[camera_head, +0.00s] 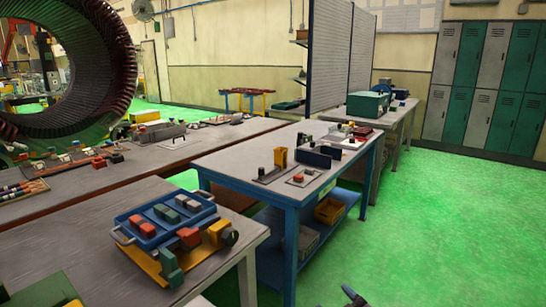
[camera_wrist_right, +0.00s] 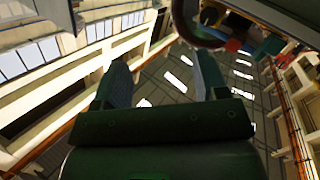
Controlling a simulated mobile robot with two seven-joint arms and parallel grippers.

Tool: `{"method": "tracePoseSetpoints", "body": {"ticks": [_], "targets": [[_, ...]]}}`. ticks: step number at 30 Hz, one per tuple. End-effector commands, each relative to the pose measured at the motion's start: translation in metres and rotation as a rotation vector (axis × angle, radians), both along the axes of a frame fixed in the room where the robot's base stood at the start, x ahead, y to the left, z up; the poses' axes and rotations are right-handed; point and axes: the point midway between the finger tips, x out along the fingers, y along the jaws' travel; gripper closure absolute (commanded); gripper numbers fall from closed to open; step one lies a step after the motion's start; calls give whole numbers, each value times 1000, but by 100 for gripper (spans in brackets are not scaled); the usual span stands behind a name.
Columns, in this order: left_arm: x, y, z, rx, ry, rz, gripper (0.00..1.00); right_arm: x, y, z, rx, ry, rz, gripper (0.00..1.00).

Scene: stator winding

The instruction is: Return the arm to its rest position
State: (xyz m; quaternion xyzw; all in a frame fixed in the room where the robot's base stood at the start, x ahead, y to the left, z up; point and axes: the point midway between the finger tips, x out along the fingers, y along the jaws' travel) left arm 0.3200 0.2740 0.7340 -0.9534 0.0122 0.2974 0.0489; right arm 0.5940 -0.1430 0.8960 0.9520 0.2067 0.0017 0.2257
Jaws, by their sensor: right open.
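My right gripper (camera_wrist_right: 160,66) shows in the right wrist view with its two dark green fingers spread apart. Nothing is between them. Behind the fingers are high windows, bright roof panels and beams, so the wrist camera looks upward at the hall. In the head view a small dark part with a blue edge shows at the bottom edge, right of centre; I cannot tell if it belongs to my right arm. My left gripper is not seen. The big stator ring (camera_head: 122,70) with dark red windings stands at the upper left of the head view.
A grey-topped bench (camera_head: 40,243) at the front left holds a blue tray (camera_head: 152,243) of coloured blocks and a yellow fixture (camera_head: 147,264). A blue-legged table (camera_head: 235,166) stands in the middle. Lockers (camera_head: 484,80) line the back right. The green floor (camera_head: 430,230) at right is clear.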

Motion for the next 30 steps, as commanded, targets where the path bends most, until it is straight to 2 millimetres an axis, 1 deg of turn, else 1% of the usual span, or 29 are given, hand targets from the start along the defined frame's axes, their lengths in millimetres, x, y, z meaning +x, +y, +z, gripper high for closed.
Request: {"method": "tracePoseSetpoints", "body": {"ticks": [1,8,14,15,17,18,21,25,27,30], "targets": [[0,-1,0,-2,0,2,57,-15,-9,-12,27,43,-37,33],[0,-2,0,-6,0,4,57,-81,-54,-58,125,218,-197,33],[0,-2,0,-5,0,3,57,-149,-92,-96,199,353,-338,33],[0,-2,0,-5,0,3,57,-164,-99,-103,210,376,-366,33],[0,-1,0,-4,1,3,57,-186,-109,-115,220,412,-406,33],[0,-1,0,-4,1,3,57,-200,-115,-122,223,436,-430,33],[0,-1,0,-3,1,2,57,-233,-125,-141,227,495,-480,33],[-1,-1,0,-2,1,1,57,-262,-129,-156,228,550,-511,33],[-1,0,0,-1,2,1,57,-270,-130,-160,225,564,-518,33],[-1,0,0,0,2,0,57,-275,-131,-162,222,572,-521,33]]}}
